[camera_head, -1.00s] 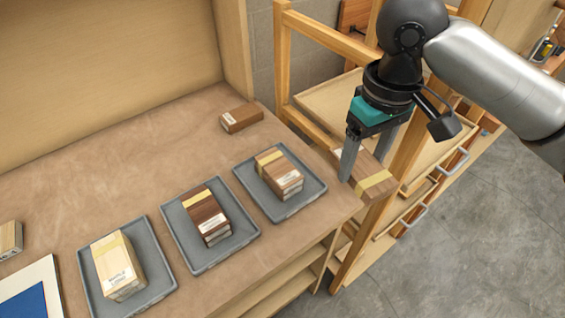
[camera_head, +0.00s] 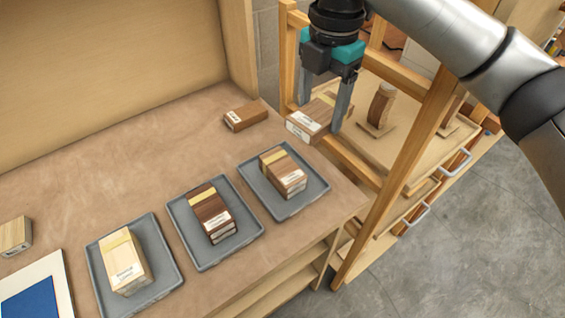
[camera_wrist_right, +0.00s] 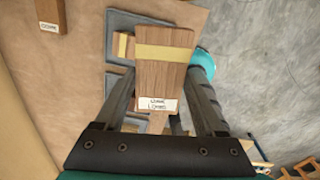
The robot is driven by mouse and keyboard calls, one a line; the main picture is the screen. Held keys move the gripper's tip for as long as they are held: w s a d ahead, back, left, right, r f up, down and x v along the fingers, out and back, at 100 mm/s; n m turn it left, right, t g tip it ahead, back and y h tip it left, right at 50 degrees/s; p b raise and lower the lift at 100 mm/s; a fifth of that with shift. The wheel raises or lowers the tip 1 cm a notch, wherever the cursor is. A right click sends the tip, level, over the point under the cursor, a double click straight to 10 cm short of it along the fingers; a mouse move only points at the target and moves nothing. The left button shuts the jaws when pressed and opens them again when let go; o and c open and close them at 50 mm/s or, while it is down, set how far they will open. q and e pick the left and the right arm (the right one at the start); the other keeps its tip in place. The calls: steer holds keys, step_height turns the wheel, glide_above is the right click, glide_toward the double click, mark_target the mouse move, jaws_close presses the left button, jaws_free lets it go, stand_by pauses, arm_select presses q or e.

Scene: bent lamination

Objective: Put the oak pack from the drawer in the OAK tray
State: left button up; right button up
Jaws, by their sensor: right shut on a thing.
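My right gripper (camera_head: 320,115) is shut on a brown wooden pack (camera_head: 310,121) with a yellow band and a white label. It holds the pack in the air by the bench's right end. In the right wrist view the pack (camera_wrist_right: 160,80) sits between the two fingers, its label facing the camera; the small print is hard to read. Three grey trays stand on the bench: the right tray (camera_head: 318,192) bears a mid-brown banded pack (camera_head: 283,171), the middle tray (camera_head: 250,238) a dark pack (camera_head: 210,213), the left tray (camera_head: 168,285) a pale pack (camera_head: 124,262). My left gripper is out of view.
A loose brown block (camera_head: 245,116) lies on the bench behind the right tray. A pale block (camera_head: 15,236) and a blue-and-white panel (camera_head: 35,297) are at the left. A wooden frame with drawers (camera_head: 412,215) and curved wooden pieces (camera_head: 380,105) stands right of the bench.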

mark_target(284, 167)
steer(key=w+a+r+n, duration=0.35)
steer(key=a+n, duration=0.25)
steer(key=n, duration=1)
steer(key=f, duration=0.6)
steer(key=f+b, duration=0.1)
steer(key=f, duration=0.5)
steer(key=f+b, duration=0.1)
steer(key=f, duration=0.6)
steer(key=shift+s, duration=0.35)
steer(key=o, duration=1.4)
steer(key=shift+f, duration=0.1)
step_height(284, 167, up, 12)
steer(key=p, duration=0.1)
steer(key=shift+p, duration=0.4)
